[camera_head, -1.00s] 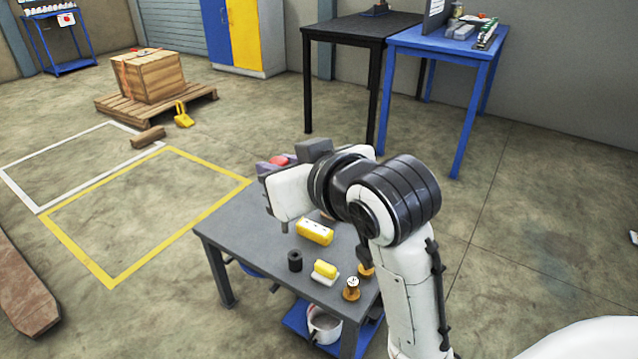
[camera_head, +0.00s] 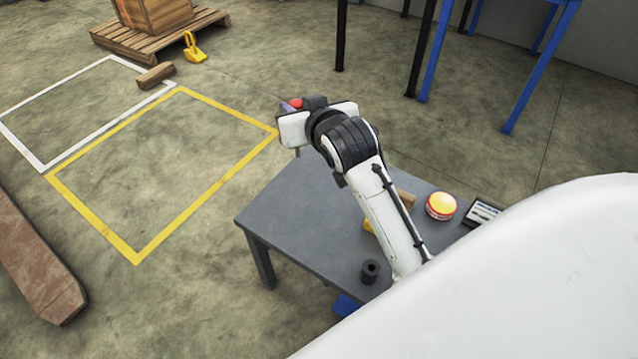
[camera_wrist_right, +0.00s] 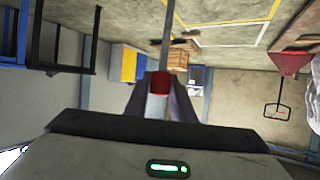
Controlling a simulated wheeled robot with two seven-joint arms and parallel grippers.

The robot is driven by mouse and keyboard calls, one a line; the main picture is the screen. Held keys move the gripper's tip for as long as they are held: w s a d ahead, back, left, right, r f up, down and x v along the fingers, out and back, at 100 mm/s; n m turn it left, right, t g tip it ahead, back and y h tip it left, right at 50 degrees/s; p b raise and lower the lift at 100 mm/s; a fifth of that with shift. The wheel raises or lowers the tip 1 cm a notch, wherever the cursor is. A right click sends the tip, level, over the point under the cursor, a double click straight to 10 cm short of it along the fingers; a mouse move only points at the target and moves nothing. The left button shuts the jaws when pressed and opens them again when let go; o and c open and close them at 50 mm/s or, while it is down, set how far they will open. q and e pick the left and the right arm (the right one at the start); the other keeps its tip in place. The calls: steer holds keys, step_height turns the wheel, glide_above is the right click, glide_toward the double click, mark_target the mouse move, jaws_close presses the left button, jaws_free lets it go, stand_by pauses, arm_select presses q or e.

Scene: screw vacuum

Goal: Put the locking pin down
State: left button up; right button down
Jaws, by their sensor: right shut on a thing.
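My right gripper (camera_head: 291,107) is over the far edge of the grey table (camera_head: 290,205), with its arm reaching across from the lower right. It is shut on the locking pin, whose red part (camera_head: 296,103) shows beside the fingers. In the right wrist view the pin's red part (camera_wrist_right: 160,83) sits between the two dark fingers, and a thin grey rod runs from it to the top of the picture. The pin is held clear of the tabletop as far as I can see. My left gripper is not in view.
A black cylinder (camera_head: 370,271) stands near the table's front edge. A round yellow-and-red object (camera_head: 441,205), a small tray (camera_head: 482,213) and a partly hidden brown block (camera_head: 406,198) are at the right. The table's left half is bare. A yellow floor outline (camera_head: 100,232) lies left.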

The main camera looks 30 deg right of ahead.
steer(key=d+f+b, duration=0.2)
steer(key=f, duration=0.8)
steer(key=d+f+h+b, duration=0.1)
steer(key=d+f, duration=0.1)
steer(key=f, duration=0.8)
steer(key=shift+d+f+b, duration=0.2)
steer(key=shift+d+b, duration=0.05)
steer(key=shift+b, duration=0.1)
steer(key=c, duration=1.5)
jaws_free()
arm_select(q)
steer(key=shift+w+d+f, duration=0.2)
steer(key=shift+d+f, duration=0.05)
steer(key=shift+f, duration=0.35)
arm_select(e)
steer(key=shift+r, duration=0.1)
